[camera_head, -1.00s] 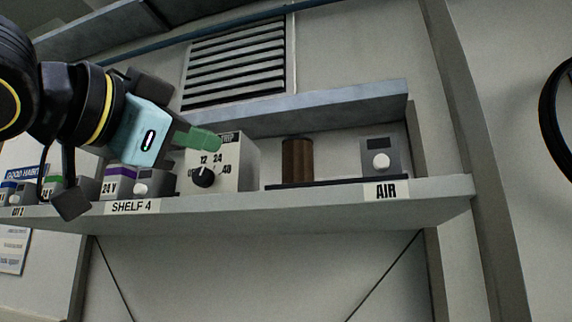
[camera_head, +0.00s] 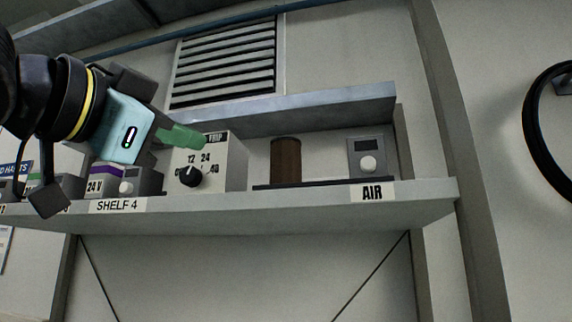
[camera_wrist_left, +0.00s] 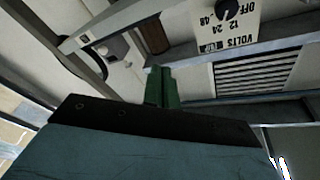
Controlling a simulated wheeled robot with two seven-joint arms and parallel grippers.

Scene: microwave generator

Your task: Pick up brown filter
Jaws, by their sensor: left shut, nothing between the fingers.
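The brown filter (camera_head: 285,161) is a brown, ribbed cylinder standing upright on a dark base on the shelf, between the volts box and a small grey device. In the left wrist view a brown patch near the top, probably the filter (camera_wrist_left: 153,36), shows partly. My left gripper (camera_head: 202,139) has green fingers, shut and empty, in front of the top of the volts box, left of the filter and apart from it. The fingers also show in the left wrist view (camera_wrist_left: 161,86). My right gripper is in neither view.
The white volts box (camera_head: 222,165) with a black knob stands left of the filter. A grey device with a white knob (camera_head: 367,158) stands to its right, above the AIR label. More 24 V boxes (camera_head: 128,180) stand at left.

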